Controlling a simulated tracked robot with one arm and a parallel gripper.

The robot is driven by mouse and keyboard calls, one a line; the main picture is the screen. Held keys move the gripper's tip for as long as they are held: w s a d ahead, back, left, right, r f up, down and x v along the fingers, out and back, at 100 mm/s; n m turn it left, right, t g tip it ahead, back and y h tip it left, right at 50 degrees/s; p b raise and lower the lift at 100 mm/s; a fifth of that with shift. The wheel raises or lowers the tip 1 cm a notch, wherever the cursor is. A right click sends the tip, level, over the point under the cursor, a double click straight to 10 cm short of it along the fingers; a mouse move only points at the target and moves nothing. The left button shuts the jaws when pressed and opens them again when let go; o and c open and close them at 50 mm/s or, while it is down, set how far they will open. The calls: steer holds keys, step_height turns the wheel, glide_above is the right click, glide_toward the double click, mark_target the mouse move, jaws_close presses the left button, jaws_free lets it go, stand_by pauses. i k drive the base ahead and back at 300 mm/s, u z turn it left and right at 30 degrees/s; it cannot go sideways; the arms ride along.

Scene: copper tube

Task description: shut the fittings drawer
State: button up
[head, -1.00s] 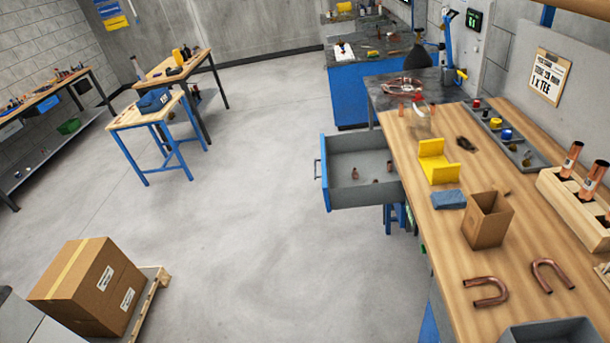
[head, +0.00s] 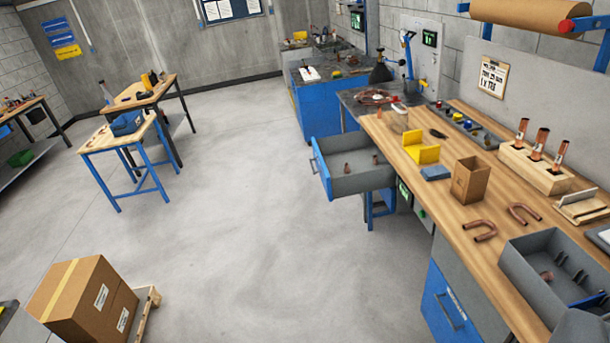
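The open drawer (head: 352,182) sticks out from under the wooden workbench, right of the middle of the head view. It has a grey inside, a blue front (head: 321,168) and a handle (head: 313,166) on its left, outer face. A few small copper fittings (head: 375,160) lie in it. A second blue drawer front (head: 447,308) with a handle is lower on the bench, flush with it; its label is too small to read.
The workbench (head: 450,207) carries copper U-bends (head: 480,230), a cardboard box (head: 470,180), a yellow holder (head: 421,149) and a grey bin (head: 545,275). A large carton (head: 85,300) on a pallet stands at lower left. A small blue-legged table (head: 120,140) stands further back. The grey floor between is clear.

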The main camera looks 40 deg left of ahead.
mark_target(356, 149)
steer(key=u, duration=1.05)
steer(key=i, duration=1)
steer(key=z, duration=0.05)
steer(key=k, duration=0.6)
steer(key=u, duration=0.35)
steer(key=i, duration=1.55)
steer(key=z, duration=0.4)
